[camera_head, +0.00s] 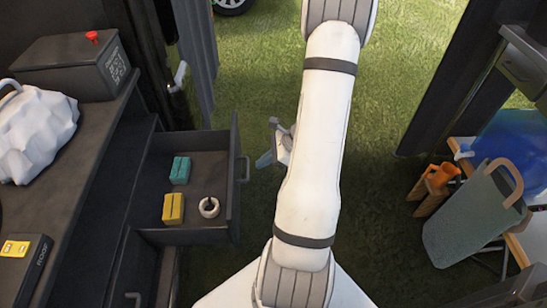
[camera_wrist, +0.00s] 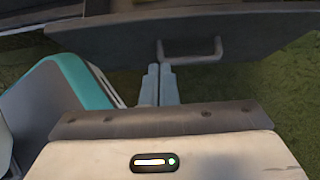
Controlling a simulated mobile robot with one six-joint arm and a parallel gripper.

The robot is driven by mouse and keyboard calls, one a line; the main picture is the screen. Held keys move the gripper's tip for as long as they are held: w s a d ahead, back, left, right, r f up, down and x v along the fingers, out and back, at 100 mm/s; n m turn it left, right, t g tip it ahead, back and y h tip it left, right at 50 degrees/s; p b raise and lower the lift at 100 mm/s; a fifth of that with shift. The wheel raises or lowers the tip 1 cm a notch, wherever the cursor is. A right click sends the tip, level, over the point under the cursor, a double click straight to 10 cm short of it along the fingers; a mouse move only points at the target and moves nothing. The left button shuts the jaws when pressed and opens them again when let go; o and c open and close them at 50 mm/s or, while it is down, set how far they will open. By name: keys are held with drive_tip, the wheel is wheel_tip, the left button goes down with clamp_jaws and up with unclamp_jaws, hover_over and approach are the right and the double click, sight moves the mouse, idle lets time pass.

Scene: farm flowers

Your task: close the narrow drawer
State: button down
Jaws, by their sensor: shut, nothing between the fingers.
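The dark narrow drawer (camera_head: 234,205) is pulled out of the bench at the left of the head view. Its bar handle (camera_head: 244,168) is on the outer front panel. In the wrist view the drawer front (camera_wrist: 120,38) spans the top, with the handle (camera_wrist: 190,52) near the middle. My gripper (camera_head: 264,160) is shut and empty. It is just right of the handle in the head view, fingers pointing at the drawer front. In the wrist view the fingertips (camera_wrist: 160,70) are just below and left of the handle; I cannot tell whether they touch.
The drawer holds a teal block (camera_head: 180,170), a yellow block (camera_head: 173,208) and a white ring-shaped item (camera_head: 209,207). A white bag (camera_head: 35,130) and a dark box (camera_head: 75,68) sit on the bench.

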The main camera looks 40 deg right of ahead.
sight(234, 173)
drive_tip(key=shift+w+a+f+b, duration=0.4)
drive_tip(key=shift+w+a, duration=0.2)
drive_tip(key=shift+a, duration=0.3)
drive_tip(key=shift+w+a+f+b, duration=0.25)
drive_tip(key=shift+w+a+f, duration=0.15)
drive_tip(key=shift+w+a, duration=0.35)
drive_tip(key=shift+w+a+f+b, duration=0.35)
drive_tip(key=shift+w+a+f, duration=0.1)
drive_tip(key=shift+a, duration=0.55)
